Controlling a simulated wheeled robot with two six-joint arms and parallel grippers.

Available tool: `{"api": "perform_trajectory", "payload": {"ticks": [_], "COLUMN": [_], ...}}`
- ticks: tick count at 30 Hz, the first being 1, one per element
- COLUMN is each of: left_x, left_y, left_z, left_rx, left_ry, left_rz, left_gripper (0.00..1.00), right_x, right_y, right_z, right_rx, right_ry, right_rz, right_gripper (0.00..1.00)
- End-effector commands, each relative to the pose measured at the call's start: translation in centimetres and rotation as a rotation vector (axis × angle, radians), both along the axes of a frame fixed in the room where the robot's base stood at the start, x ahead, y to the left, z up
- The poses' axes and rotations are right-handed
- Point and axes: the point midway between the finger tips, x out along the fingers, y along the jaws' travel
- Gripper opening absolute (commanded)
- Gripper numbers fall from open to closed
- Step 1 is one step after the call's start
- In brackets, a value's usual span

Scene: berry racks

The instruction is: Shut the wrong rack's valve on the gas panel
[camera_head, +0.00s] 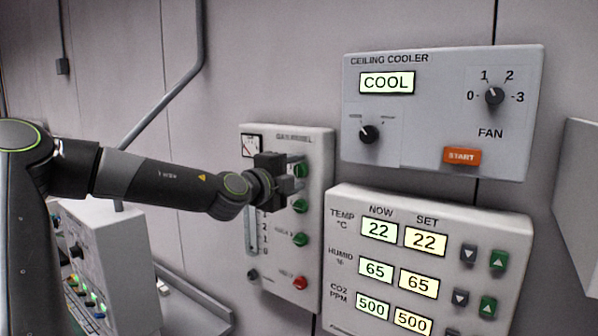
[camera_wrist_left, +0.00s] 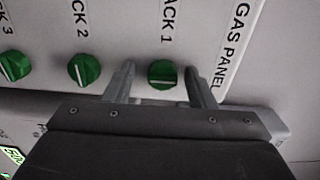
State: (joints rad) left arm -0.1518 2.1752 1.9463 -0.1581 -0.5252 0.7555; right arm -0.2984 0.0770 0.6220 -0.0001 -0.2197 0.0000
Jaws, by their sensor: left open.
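The gas panel (camera_head: 322,160) is a pale box on the wall with a column of green knobs and a red knob (camera_head: 299,283) at the bottom. My left gripper (camera_head: 299,173) is at the top green knob, its jaws open. In the left wrist view, the RACK 1 knob (camera_wrist_left: 163,73) lies between the two spread fingers (camera_wrist_left: 161,86), with a visible gap on each side. The RACK 2 knob (camera_wrist_left: 84,69) and RACK 3 knob (camera_wrist_left: 14,65) are green too and sit to the left, outside the fingers. My right gripper is not in view.
A ceiling cooler panel (camera_head: 440,130) and a climate display panel (camera_head: 345,200) are on the wall right of the gas panel. A box with several coloured knobs (camera_head: 125,240) stands at the lower left. A grey pipe (camera_head: 180,95) runs down the wall.

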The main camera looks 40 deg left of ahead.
Motion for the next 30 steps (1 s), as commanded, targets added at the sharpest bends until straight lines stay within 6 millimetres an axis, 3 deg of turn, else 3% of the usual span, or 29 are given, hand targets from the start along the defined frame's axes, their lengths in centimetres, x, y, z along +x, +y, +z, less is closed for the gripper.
{"api": "perform_trajectory", "payload": {"ticks": [7,18,25,30], "left_x": [0.0,0.0,0.0,0.0], "left_y": [0.0,0.0,0.1,0.1], "left_z": [0.0,0.0,-0.2,-0.4], "left_rx": [0.0,0.0,-0.025,-0.094], "left_ry": [0.0,-0.001,-0.006,-0.016], "left_rz": [0.0,0.001,0.002,0.003], "left_gripper": [0.5,0.05,0.05,0.05], "right_x": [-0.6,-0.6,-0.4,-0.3], "right_y": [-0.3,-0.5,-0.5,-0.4], "right_z": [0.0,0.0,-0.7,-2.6], "right_rx": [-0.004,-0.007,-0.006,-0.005], "right_ry": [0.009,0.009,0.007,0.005], "right_rz": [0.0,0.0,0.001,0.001], "right_gripper": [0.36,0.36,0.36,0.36]}}
